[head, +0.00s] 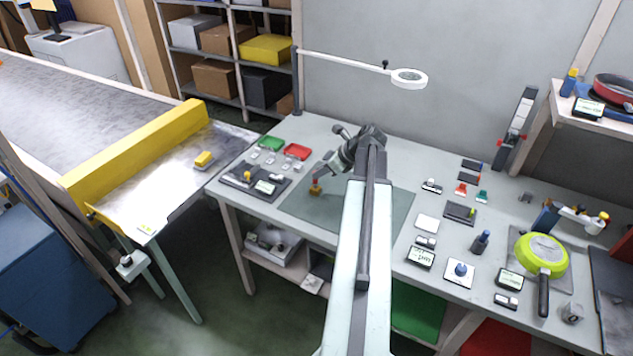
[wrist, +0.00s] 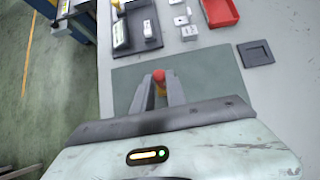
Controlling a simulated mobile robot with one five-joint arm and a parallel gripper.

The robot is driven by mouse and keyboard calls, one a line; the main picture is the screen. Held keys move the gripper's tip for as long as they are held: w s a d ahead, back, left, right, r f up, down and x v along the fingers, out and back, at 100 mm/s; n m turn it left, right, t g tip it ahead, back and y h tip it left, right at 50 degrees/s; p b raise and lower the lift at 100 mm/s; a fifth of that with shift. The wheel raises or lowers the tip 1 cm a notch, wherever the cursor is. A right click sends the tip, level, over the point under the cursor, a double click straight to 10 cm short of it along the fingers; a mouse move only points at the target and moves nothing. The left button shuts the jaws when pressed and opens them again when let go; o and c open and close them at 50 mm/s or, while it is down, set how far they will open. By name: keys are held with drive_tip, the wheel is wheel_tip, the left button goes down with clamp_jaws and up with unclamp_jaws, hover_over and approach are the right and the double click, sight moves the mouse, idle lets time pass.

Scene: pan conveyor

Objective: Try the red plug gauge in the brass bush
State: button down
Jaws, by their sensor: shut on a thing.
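My gripper (head: 316,181) reaches down over the grey-green mat (head: 385,205) on the bench; in the wrist view my gripper (wrist: 160,88) has its two fingers closed around the red plug gauge (wrist: 159,75). The gauge's red end also shows in the head view (head: 315,181). A brass-coloured piece, likely the brass bush (head: 314,191), shows directly below the red end, near the mat's left side. A bit of brass colour shows between the fingers in the wrist view (wrist: 162,90). I cannot tell whether the gauge is inside the bush or just above it.
A dark tray (head: 271,194) with a yellow-topped piece and a label lies left of the mat. A green bin (head: 270,144) and a red bin (head: 297,152) stand behind it. Small parts and a green pan (head: 541,255) fill the right side. The mat's front is clear.

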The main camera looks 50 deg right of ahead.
drive_tip(key=shift+r, duration=0.15)
wheel_tip(320, 180, up, 6)
drive_tip(key=p, duration=0.6)
idle(0.5)
